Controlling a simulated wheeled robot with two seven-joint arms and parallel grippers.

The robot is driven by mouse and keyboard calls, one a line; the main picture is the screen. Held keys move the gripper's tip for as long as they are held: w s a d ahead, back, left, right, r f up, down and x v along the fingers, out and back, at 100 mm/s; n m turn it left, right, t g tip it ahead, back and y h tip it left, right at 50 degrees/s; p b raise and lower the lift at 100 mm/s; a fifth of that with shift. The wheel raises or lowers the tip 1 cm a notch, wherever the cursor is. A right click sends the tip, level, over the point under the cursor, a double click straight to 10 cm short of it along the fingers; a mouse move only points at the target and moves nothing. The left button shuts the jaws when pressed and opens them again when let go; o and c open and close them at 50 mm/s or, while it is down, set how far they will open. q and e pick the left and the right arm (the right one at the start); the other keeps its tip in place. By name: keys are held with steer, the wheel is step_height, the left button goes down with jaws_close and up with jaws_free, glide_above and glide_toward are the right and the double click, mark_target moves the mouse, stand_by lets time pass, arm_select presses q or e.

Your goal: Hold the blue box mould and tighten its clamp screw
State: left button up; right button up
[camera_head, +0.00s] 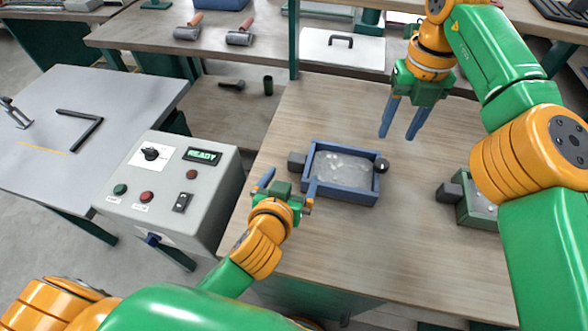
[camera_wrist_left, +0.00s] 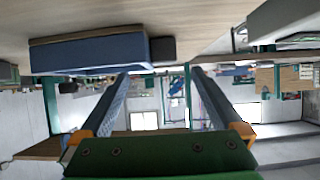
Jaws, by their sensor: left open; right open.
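The blue box mould (camera_head: 346,193) lies on the wooden table, with pale grey, lumpy material inside. A round black knob (camera_head: 381,165), seemingly the clamp screw's, sticks out at its right side, and a dark grey block (camera_head: 296,160) is at its left side. My left gripper (camera_head: 289,183) is open and empty near the mould's front left corner. In the left wrist view the mould's blue wall (camera_wrist_left: 88,54) appears at the upper left, beyond the open fingers (camera_wrist_left: 158,75), not between them. My right gripper (camera_head: 398,136) is open, fingers downward, above the table behind and right of the knob.
A green mould (camera_head: 463,212) with a dark block sits at the right, partly hidden by my right arm. A control box (camera_head: 170,190) reading READY stands left of the table.

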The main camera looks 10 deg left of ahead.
mark_target(299, 164)
arm_select(q)
steer(key=x, duration=0.9)
steer(key=shift+w+f, duration=0.15)
steer(key=shift+w, duration=0.15)
steer(key=shift+c, duration=0.2)
